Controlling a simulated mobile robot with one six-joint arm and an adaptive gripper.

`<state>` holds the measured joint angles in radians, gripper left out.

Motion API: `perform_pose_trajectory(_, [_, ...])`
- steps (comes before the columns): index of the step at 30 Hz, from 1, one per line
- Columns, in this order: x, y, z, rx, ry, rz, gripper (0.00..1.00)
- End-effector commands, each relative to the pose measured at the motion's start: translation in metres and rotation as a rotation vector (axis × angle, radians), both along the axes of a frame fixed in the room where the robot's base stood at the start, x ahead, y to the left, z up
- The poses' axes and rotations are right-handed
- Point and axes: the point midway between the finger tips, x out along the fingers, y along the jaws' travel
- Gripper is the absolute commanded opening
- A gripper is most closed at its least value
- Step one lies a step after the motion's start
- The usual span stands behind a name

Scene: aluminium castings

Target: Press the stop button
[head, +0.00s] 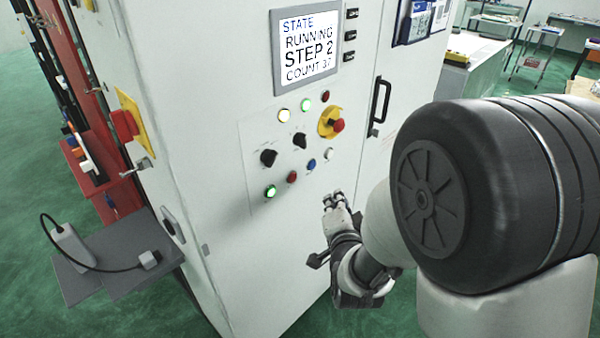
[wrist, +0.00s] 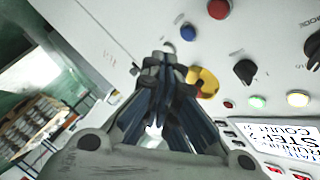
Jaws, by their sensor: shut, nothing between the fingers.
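A small red push button (head: 292,176) sits in the lower row of the white cabinet's panel, between a lit green button (head: 270,191) and a blue button (head: 311,164). Its label is too small to read. The red button also shows at the top of the wrist view (wrist: 218,9). A larger red mushroom button (head: 337,125) stands on a yellow round plate at the upper right; my fingers partly cover that plate (wrist: 207,83) in the wrist view. My gripper (head: 334,197) is shut and empty, below and right of the button row, apart from the red button. My fingertips (wrist: 165,68) also show in the wrist view.
A screen (head: 306,46) reads STATE RUNNING, STEP 2, COUNT 37. Black knobs (head: 268,158) and indicator lamps sit above the lower row. A white button (head: 328,154) is nearest my gripper. A door handle (head: 379,101) sticks out at the right.

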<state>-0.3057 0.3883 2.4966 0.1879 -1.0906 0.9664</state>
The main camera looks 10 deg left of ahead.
Motion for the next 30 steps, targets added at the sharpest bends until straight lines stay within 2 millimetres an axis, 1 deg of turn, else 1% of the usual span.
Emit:
perform_pose_trajectory(7, [0.001,0.001,0.0,-0.001,0.0,0.0,0.0])
perform_pose_trajectory(11, [0.005,0.006,0.001,-0.001,0.0,0.001,0.0])
perform_pose_trajectory(24, [0.04,0.052,0.001,0.0,0.0,0.002,0.0])
perform_pose_trajectory(30, [0.051,0.065,-0.001,-0.002,0.0,0.001,0.0])
